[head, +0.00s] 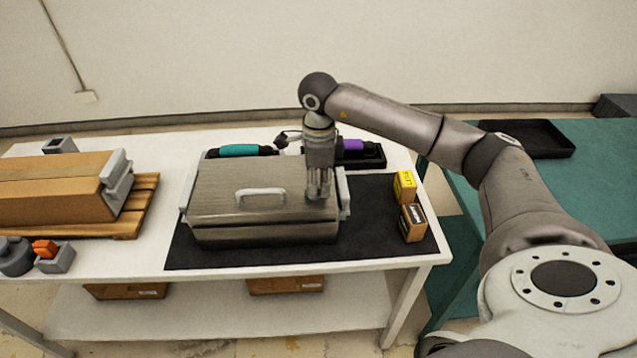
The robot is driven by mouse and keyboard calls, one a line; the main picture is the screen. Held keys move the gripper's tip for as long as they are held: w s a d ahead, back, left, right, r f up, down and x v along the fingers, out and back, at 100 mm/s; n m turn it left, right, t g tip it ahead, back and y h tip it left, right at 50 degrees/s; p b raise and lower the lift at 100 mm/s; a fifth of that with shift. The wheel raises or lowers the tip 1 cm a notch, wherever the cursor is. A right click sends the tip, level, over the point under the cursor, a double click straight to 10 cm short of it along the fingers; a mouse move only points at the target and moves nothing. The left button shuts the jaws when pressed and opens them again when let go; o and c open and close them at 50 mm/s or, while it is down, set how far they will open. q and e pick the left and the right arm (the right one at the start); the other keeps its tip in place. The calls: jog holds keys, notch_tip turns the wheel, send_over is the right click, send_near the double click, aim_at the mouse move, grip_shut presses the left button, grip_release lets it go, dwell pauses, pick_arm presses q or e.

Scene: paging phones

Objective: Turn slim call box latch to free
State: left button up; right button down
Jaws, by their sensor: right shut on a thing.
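A grey-brown box (225,200), which I take for the slim call box, sits on a black mat. A pale handle (262,196) is on the middle of its lid. My right gripper (319,193) points down at the right part of the lid. It is shut on a small part there, apparently the latch. The fingers hide that part, so I cannot tell which way it is turned. My left gripper is not in view.
A teal handset (245,150) and a purple handset (354,145) lie behind the box. Yellow (404,186) and brown (412,222) cartons stand at right. A tan box (60,190) sits on a pallet at left. The mat's front right is clear.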

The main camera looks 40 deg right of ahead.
aim_at(319, 188)
jog(key=c, duration=1.5)
grip_release()
jog(key=shift+r, duration=0.1)
notch_tip(319, 188, up, 12)
jog(key=shift+f, duration=0.1)
